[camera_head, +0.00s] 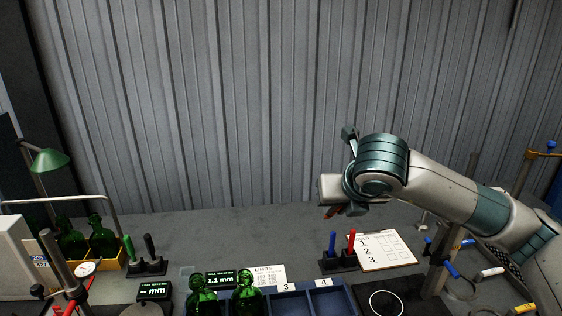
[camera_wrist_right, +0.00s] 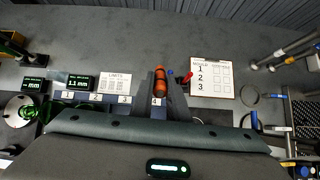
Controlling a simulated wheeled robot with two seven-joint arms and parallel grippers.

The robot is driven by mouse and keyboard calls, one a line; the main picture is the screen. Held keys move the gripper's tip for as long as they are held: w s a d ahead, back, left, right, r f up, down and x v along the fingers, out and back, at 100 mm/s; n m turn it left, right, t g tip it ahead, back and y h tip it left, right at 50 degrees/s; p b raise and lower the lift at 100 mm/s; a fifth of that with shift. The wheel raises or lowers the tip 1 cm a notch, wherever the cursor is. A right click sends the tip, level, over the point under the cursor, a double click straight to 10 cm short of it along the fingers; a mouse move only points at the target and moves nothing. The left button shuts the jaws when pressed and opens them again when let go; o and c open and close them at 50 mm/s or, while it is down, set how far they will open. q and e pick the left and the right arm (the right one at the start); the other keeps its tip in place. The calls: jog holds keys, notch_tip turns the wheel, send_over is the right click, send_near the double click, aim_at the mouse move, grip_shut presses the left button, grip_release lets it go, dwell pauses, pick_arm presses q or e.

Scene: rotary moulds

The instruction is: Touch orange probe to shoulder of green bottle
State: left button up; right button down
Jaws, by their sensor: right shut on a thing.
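My right gripper (camera_head: 333,208) hangs above the back of the bench, right of centre. In the wrist view, my right gripper (camera_wrist_right: 161,76) is shut on the orange probe (camera_wrist_right: 160,82). Two green bottles stand at the front in the numbered tray, one (camera_head: 203,299) left of the other (camera_head: 246,295). They are well to the left of the probe and nearer the front, apart from it. Their lower parts are cut off by the picture edge. My left gripper is not in view.
More green bottles stand in a yellow crate (camera_head: 105,259) at the left. A black holder (camera_head: 337,262) with blue and red probes stands below my right gripper, beside a clipboard (camera_head: 385,251). A display (camera_head: 220,281) reads 1.1 mm. The back middle of the bench is clear.

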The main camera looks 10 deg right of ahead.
jog(key=s+f, duration=0.3)
jog(key=f, duration=0.7)
jog(key=shift+f, duration=0.4)
jog(key=shift+s, duration=0.1)
